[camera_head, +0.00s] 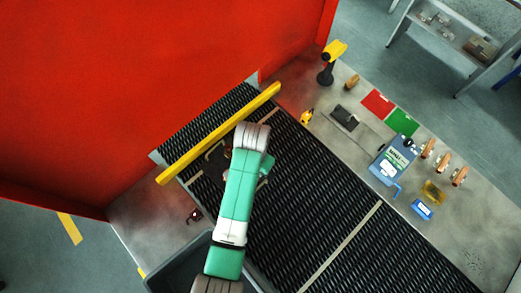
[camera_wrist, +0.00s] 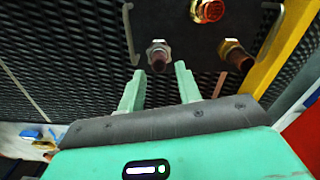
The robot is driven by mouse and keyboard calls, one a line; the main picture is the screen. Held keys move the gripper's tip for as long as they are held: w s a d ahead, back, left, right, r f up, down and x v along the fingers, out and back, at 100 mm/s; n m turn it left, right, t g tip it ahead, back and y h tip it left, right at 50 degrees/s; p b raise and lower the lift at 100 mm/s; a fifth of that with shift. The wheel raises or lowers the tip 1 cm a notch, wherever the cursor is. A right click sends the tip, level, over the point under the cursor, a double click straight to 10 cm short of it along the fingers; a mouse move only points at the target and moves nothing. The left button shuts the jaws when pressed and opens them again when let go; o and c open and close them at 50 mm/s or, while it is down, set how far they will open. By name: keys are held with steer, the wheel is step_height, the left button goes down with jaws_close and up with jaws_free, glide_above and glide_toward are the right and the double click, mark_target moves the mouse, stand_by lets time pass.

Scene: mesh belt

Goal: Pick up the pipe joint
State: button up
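In the wrist view, a dark plate or tray (camera_wrist: 182,48) with wire handles carries three metal fittings. One has a silver hex collar and a dark reddish end (camera_wrist: 158,53), one is bright copper-red (camera_wrist: 208,11), and one is brass with a dark end (camera_wrist: 236,54). I cannot tell which one is the pipe joint. My gripper (camera_wrist: 160,68) is open, its two green fingers apart, with the silver-collared fitting just ahead of the gap. Contact cannot be told. In the head view, my arm hides the gripper and most of the tray (camera_head: 215,161).
The tray is on the black mesh belt (camera_head: 320,205). A yellow bar (camera_head: 218,133) crosses the belt by the red housing (camera_head: 150,80), close behind the tray. A side table (camera_head: 455,225) at right holds a drill (camera_head: 328,65), a blue box (camera_head: 392,163) and small parts. The belt's lower right is clear.

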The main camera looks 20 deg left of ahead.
step_height(320, 180, down, 6)
steer(key=shift+d+f, duration=0.1)
steer(key=shift+f, duration=0.15)
steer(key=shift+c, duration=0.4)
jaws_close()
